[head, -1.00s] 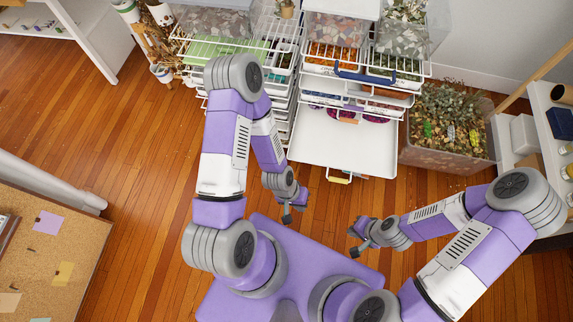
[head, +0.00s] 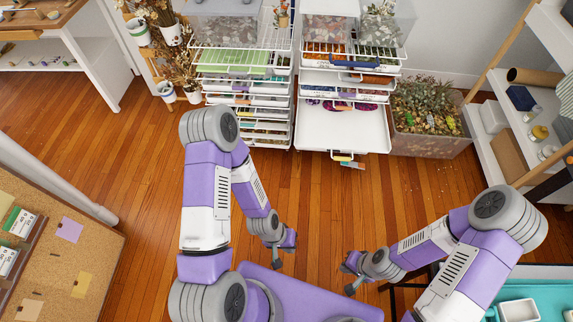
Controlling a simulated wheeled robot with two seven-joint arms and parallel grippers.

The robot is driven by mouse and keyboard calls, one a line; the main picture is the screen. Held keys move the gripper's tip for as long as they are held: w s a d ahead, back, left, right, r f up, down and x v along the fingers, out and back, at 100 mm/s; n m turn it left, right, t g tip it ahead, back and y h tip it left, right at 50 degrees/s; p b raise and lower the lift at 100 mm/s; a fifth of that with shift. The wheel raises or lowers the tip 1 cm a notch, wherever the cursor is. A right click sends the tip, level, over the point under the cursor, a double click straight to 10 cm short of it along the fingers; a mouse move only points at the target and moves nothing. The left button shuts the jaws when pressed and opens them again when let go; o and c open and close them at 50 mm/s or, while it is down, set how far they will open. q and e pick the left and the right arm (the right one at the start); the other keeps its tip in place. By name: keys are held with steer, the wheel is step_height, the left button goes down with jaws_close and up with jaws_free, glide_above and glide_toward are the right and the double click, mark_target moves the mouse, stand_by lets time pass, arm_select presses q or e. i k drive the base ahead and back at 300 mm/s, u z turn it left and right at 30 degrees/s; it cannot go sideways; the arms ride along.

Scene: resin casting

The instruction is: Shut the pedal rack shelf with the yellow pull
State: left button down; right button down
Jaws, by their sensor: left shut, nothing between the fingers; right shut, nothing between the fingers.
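The pedal rack shelf (head: 340,130) is a white tray low in the right-hand rack, and it sticks out toward me. Its yellow pull (head: 342,156) is at the middle of its front edge. My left gripper (head: 284,254) is shut and empty above the floor, in front of the shelf and left of the pull. My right gripper (head: 348,279) is shut and empty, further from the shelf. Neither gripper touches the shelf or the pull.
White wire shelves with a blue pull (head: 358,77) sit above the pedal rack shelf. A planter box (head: 432,146) stands close on its right. A stack of shelves (head: 265,142) stands on its left. Bare wood floor (head: 320,195) lies between me and the rack.

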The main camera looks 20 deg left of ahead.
mark_target(364, 128)
steer(key=u, duration=1)
steer(key=i, duration=0.75)
steer(key=z, duration=0.05)
